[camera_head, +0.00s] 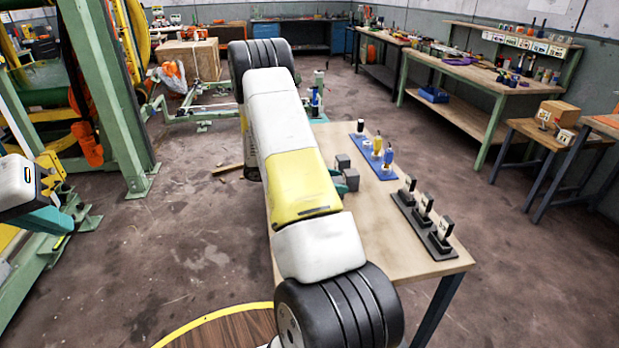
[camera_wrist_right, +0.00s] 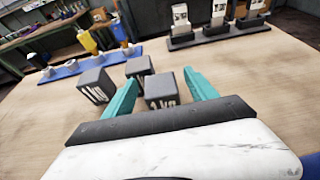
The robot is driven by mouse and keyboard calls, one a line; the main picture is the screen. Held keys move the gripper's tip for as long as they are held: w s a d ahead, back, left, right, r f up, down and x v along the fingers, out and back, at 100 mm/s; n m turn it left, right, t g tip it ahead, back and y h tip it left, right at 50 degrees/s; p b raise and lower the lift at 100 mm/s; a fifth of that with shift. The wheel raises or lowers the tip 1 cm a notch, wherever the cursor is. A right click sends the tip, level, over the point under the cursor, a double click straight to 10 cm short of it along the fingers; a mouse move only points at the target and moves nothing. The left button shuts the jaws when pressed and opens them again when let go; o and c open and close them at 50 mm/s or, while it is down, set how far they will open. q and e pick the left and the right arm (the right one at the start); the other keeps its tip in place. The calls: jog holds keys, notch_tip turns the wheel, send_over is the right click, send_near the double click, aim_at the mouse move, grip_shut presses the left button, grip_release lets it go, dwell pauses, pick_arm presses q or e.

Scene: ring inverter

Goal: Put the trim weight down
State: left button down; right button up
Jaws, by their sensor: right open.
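Three dark grey weight blocks with white markings stand on the wooden table in the right wrist view: one at the left (camera_wrist_right: 95,87), one at the back (camera_wrist_right: 139,67) and one nearest (camera_wrist_right: 161,92). I cannot tell by look which is the trim weight. My right gripper (camera_wrist_right: 160,80) is open, its teal fingers on either side of the nearest block, with small gaps showing. In the head view my right arm hides part of the blocks (camera_head: 342,162) and most of that gripper. My left gripper (camera_head: 45,221) is at the left edge, away from the table, mostly cut off.
The table (camera_head: 400,245) also holds a blue board (camera_head: 382,172) with several blue, yellow and dark-topped pieces, and a black rack (camera_head: 424,226) with three black-and-white pieces. Bare tabletop lies right of the blocks in the wrist view. A green frame (camera_head: 115,110) stands at left.

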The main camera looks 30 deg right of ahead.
jog(key=shift+d, duration=0.2)
grip_shut()
jog(key=shift+r, duration=0.15)
